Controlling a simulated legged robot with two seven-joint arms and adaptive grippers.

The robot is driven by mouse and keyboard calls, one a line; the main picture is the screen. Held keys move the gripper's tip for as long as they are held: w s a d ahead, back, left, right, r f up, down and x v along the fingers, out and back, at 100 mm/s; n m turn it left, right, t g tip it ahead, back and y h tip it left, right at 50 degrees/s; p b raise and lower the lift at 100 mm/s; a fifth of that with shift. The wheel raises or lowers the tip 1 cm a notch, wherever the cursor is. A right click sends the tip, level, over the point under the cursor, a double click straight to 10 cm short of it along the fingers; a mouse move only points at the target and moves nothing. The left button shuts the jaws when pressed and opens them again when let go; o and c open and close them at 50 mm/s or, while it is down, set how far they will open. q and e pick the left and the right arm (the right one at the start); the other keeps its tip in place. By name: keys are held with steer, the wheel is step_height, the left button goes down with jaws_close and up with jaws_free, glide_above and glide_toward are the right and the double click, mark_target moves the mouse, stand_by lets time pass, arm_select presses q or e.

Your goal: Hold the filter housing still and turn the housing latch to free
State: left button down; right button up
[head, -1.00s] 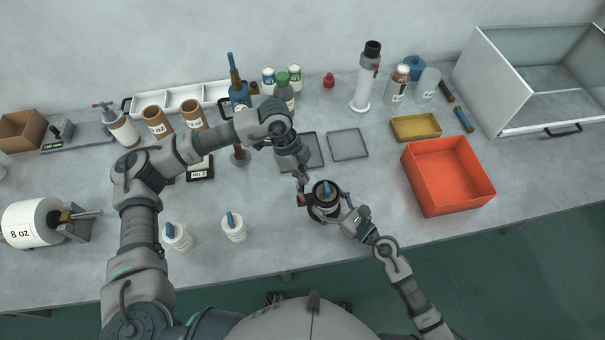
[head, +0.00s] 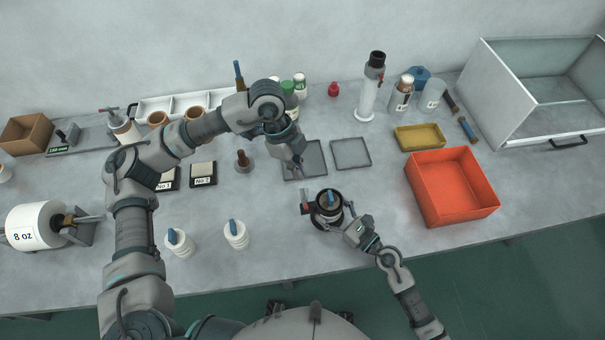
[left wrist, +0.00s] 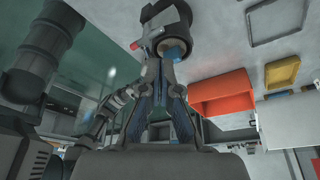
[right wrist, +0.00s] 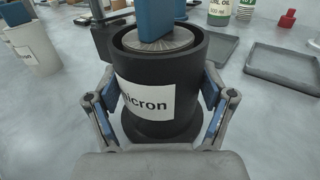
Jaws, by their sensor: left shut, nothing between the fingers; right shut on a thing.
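The filter housing (head: 328,213) is a dark upright cylinder near the front of the bench. A blue handle (head: 331,198) stands up from its open top. In the right wrist view the housing (right wrist: 175,75) bears a white label ending in "icron". My right gripper (right wrist: 160,100) is shut around it, one finger on each side. The latch (head: 306,209), a small dark piece with a red part, sticks out at the housing's left side. My left gripper (head: 299,171) is shut and empty, above and behind the latch, apart from it. The left wrist view also shows the housing (left wrist: 172,18).
Two flat grey trays (head: 303,160) (head: 350,153) lie behind the housing. An orange bin (head: 452,207) and a yellow tray (head: 420,137) stand to the right. Two white cartridges with blue handles (head: 180,243) (head: 236,235) stand to the left. The bench between is clear.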

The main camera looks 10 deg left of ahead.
arm_select(q)
steer(key=shift+s+a+r, duration=0.15)
steer(key=shift+s+r, duration=0.1)
steer(key=shift+r, duration=0.5)
arm_select(e)
steer(key=o, duration=1.4)
steer(key=shift+o, duration=0.2)
